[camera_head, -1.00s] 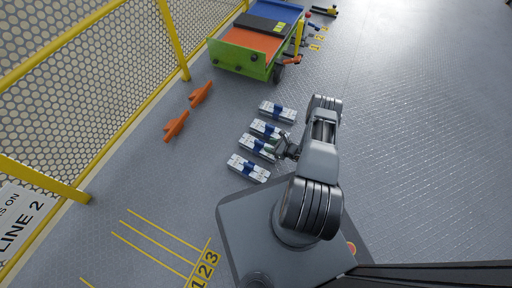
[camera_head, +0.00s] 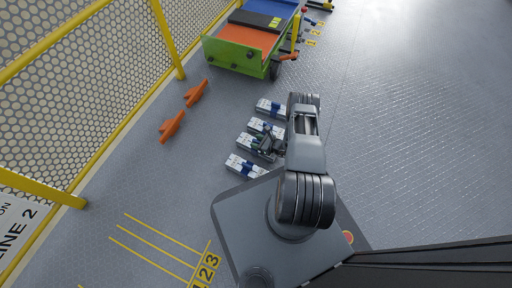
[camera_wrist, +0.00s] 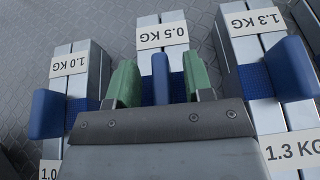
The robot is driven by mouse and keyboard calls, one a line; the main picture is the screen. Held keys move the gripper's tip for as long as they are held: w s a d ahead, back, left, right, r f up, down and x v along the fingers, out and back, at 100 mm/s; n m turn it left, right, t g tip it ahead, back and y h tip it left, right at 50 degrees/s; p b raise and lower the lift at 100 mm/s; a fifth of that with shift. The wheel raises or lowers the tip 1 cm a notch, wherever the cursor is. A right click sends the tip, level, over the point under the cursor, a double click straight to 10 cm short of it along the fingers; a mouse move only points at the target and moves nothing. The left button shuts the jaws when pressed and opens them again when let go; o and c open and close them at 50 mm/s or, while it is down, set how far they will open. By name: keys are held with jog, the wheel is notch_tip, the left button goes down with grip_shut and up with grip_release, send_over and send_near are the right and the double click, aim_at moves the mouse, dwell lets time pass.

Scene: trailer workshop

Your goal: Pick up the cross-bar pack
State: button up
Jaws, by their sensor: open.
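Several silver packs with blue parts lie in a row on the floor in the head view: a far one (camera_head: 270,107), two middle ones (camera_head: 260,125) and (camera_head: 245,139), and a near one (camera_head: 243,166). In the wrist view, a 0.5 KG pack (camera_wrist: 162,33) is in the middle, a 1.0 KG pack (camera_wrist: 70,67) at left, a 1.3 KG pack (camera_wrist: 243,46) at right. I cannot tell which is the cross-bar pack. My gripper (camera_wrist: 161,80) is open; its green fingers stand either side of the 0.5 KG pack's upright blue part (camera_wrist: 160,78). Contact cannot be seen.
Neighbouring packs lie close on both sides of my gripper. Orange brackets (camera_head: 172,126) lie near the yellow mesh fence (camera_head: 100,85). A green and orange cart (camera_head: 240,56) stands beyond the row. The floor at right is clear.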

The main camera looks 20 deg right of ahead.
grip_shut()
dwell(1.3)
